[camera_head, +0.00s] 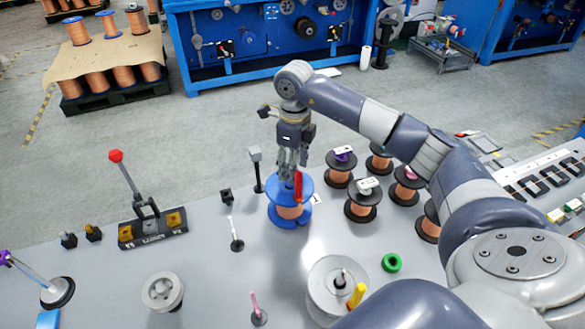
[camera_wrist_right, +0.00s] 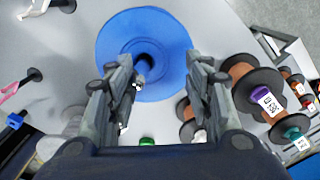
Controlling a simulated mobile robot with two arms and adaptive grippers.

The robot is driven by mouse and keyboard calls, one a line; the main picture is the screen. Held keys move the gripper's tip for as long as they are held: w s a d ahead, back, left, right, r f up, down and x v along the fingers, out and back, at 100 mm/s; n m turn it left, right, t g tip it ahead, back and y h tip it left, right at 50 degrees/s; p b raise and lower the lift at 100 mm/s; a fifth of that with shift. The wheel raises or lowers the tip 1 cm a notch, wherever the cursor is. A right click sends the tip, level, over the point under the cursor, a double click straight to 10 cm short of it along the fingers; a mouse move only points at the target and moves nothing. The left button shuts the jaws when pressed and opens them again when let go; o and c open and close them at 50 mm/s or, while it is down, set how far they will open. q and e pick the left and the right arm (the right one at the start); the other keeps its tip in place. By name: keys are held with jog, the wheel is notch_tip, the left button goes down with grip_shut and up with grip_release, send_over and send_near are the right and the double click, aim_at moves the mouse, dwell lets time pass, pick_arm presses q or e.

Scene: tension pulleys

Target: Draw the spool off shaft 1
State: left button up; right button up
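A spool with blue flanges and copper wire (camera_head: 289,213) stands upright on the grey table, beside a small label with a 1 (camera_head: 316,198). Its round blue top flange also shows in the right wrist view (camera_wrist_right: 120,45), with a dark blue hub at its centre. Shaft 1 itself is not clearly visible inside the spool. A red upright piece (camera_head: 298,186) shows at the spool's top. My right gripper (camera_head: 288,172) points down just above the spool. My left gripper is not in view.
Black-flanged copper spools (camera_head: 362,199) stand close to the right. A thin grey post (camera_head: 257,170) and a white-topped post (camera_head: 235,232) stand to the left. A lever with a red knob (camera_head: 116,156) is farther left. A grey pulley (camera_head: 335,285) and green ring (camera_head: 391,262) lie in front.

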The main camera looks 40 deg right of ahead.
jog(key=shift+d, duration=0.1)
jog(key=shift+f, duration=0.2)
notch_tip(320, 180, up, 8)
jog(key=shift+r, duration=0.2)
dwell(0.4)
jog(key=shift+r, duration=0.1)
